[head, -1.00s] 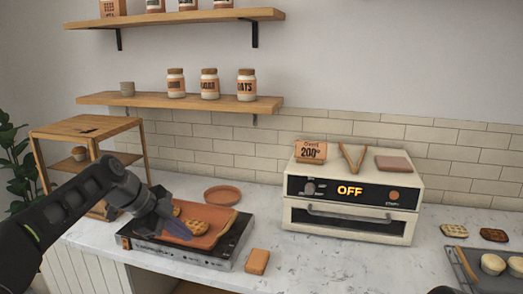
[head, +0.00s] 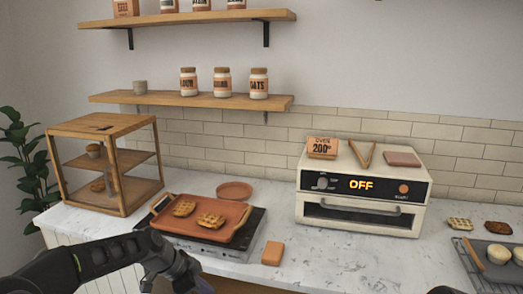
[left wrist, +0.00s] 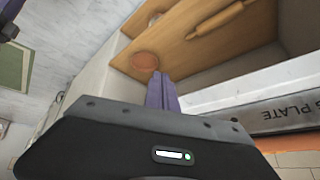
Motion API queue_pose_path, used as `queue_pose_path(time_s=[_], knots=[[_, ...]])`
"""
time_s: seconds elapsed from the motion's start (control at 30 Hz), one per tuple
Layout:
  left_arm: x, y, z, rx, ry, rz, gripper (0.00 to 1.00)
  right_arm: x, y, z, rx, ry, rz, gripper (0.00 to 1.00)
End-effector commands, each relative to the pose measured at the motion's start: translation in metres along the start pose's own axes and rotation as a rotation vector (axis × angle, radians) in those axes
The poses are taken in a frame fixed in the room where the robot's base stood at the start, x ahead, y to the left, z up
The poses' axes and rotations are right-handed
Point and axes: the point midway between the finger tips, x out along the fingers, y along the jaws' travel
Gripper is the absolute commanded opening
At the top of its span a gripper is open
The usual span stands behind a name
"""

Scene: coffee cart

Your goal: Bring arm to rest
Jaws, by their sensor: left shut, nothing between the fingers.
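My left arm (head: 100,262) comes in low from the left in the head view. My left gripper (head: 188,284) is in front of the counter, below the tray and partly cut off by the bottom edge. In the left wrist view its purple fingers (left wrist: 161,92) are together with nothing between them. They point past the edge of the warming plate (left wrist: 288,110) toward a wooden surface. My right gripper is not in view.
An orange tray (head: 236,237) with two waffles sits on the warming plate (head: 258,222). An orange block (head: 272,253) lies beside it. The oven (head: 362,205) reads OFF. A wooden case (head: 58,170) stands left. A cooling rack (head: 490,280) is at right.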

Motion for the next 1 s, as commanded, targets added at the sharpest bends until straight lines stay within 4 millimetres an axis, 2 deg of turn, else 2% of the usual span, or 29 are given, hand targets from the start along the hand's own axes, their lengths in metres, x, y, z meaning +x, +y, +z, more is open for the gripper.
queue_pose_path(time_s=[0.03, 0.07, 0.17, 0.2, 0.27, 0.3, 0.43, 0.5, 0.6, 0.7, 0.77, 1.0], knots=[[0.025, 0.017, 0.012, -0.069, -0.014, 0.02, 0.0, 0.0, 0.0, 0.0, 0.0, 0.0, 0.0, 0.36], [0.04, 0.027, 0.019, -0.122, -0.023, 0.026, 0.0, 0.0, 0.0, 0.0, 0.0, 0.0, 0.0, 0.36], [0.094, 0.073, 0.05, -0.328, -0.061, 0.048, 0.0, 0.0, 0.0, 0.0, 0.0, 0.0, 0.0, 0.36], [0.114, 0.097, 0.064, -0.418, -0.079, 0.054, 0.0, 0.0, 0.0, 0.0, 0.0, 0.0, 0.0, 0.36], [0.14, 0.134, 0.085, -0.556, -0.108, 0.06, 0.0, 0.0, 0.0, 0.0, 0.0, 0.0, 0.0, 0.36], [0.155, 0.161, 0.098, -0.649, -0.127, 0.063, 0.0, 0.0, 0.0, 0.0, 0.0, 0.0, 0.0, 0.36], [0.184, 0.251, 0.14, -0.942, -0.193, 0.062, 0.0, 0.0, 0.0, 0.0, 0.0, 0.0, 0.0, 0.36], [0.188, 0.295, 0.158, -1.081, -0.224, 0.055, 0.0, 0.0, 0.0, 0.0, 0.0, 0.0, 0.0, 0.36], [0.186, 0.343, 0.176, -1.237, -0.257, 0.042, 0.0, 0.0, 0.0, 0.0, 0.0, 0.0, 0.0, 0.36], [0.18, 0.372, 0.185, -1.336, -0.276, 0.03, 0.0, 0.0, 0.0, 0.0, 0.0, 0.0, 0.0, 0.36], [0.178, 0.38, 0.188, -1.369, -0.281, 0.026, 0.0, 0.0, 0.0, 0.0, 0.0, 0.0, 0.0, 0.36], [0.177, 0.384, 0.19, -1.388, -0.282, 0.021, 0.0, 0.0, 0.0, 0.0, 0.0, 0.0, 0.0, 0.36]])
